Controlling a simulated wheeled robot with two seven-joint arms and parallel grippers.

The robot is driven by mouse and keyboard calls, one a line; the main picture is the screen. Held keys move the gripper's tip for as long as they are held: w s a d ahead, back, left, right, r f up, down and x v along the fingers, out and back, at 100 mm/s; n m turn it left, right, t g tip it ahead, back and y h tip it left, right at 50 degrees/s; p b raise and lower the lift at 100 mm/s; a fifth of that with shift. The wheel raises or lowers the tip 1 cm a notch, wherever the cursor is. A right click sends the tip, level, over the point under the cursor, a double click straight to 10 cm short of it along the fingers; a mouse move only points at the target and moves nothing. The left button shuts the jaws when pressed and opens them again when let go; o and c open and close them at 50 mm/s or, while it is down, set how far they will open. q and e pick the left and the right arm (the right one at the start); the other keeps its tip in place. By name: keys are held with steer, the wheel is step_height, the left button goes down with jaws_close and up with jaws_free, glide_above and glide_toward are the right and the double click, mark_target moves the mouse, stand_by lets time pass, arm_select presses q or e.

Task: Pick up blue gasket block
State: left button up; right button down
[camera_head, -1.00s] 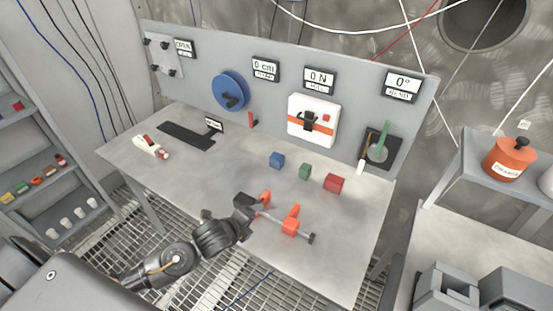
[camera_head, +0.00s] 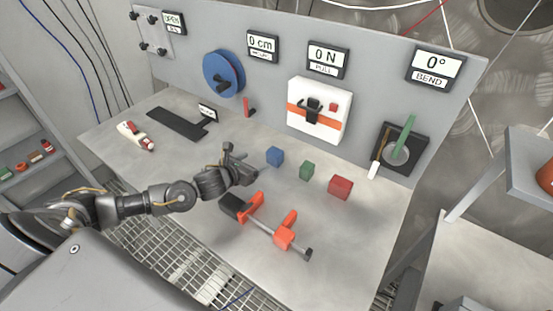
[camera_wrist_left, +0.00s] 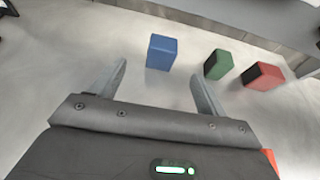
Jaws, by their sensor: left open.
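The blue gasket block (camera_head: 274,157) stands on the grey workbench (camera_head: 330,225), left of a green block (camera_head: 307,170) and a red block (camera_head: 341,187). My left gripper (camera_head: 243,163) is open and empty, a short way left of the blue block in the head view. In the left wrist view the blue block (camera_wrist_left: 162,52) lies just beyond and between the two spread fingers (camera_wrist_left: 155,92), apart from them. The green block (camera_wrist_left: 218,64) and red block (camera_wrist_left: 262,76) stand to its right. My right gripper is not in view.
An orange clamp (camera_head: 265,225) lies on the bench in front of my left gripper. A black plate (camera_head: 178,122) and a red-and-white tool (camera_head: 135,135) lie to the left. An upright panel (camera_head: 270,75) with gauges and a blue reel (camera_head: 224,73) closes the back.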

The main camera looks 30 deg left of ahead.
mark_target(271, 155)
arm_select(q)
steer(key=p+x, duration=0.1)
steer(key=x, duration=0.3)
steer(key=shift+w+d, duration=0.1)
steer(key=shift+w, duration=0.25)
steer(key=shift+w+d+f, duration=0.1)
steer(key=shift+w+f, duration=0.2)
steer(key=shift+w, duration=0.1)
steer(key=shift+w+p, duration=0.15)
steer(key=shift+p, duration=0.15)
steer(key=x, duration=0.1)
steer(key=p+x, duration=0.1)
steer(key=x, duration=0.2)
steer(key=shift+d+f+p, duration=0.25)
steer(key=shift+p, duration=0.15)
steer(key=shift+w+f, duration=0.25)
steer(key=shift+w, duration=0.05)
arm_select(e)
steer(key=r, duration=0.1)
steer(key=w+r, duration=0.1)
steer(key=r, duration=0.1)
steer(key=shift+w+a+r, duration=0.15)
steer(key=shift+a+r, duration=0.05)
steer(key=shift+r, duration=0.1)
arm_select(q)
steer(key=shift+c, duration=0.3)
steer(key=c, duration=1)
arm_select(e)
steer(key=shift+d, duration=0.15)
